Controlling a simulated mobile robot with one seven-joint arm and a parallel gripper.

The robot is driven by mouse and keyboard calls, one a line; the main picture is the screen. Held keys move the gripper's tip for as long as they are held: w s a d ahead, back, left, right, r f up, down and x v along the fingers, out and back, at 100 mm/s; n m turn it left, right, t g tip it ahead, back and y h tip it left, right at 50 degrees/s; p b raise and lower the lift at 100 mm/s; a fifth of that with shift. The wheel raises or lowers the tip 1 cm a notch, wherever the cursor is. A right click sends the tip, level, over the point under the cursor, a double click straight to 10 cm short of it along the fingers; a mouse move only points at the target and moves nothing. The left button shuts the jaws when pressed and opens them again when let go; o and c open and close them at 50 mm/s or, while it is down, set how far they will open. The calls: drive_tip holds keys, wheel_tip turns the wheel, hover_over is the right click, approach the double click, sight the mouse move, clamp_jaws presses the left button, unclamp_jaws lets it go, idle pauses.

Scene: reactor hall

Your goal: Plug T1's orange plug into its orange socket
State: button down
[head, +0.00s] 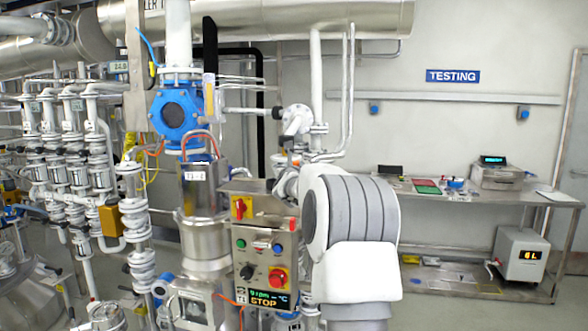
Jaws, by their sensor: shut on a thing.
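Another orange cable (153,151) runs near the blue round-windowed fitting (176,112). A steel cylinder (199,190) left of the box has a small label that I cannot read surely. I cannot make out the orange plug or the orange socket. My white and grey arm covers the area right of the box. My gripper does not show; it may be hidden behind the arm.
Glass and metal piping (75,140) fills the left. A large steel pipe (270,18) crosses the top. A steel bench (480,195) with instruments stands at the right under a TESTING sign (453,76). Some floor is open in front of the bench.

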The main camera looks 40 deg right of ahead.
drive_tip(key=shift+f+b, duration=1.05)
drive_tip(key=shift+b, duration=0.55)
idle(1.5)
drive_tip(key=shift+c, duration=2)
unclamp_jaws()
drive_tip(key=b+v, duration=0.6)
drive_tip(key=v, duration=1.1)
drive_tip(key=shift+s+a, duration=0.15)
drive_tip(key=shift+s, duration=0.05)
drive_tip(key=shift+r, duration=0.1)
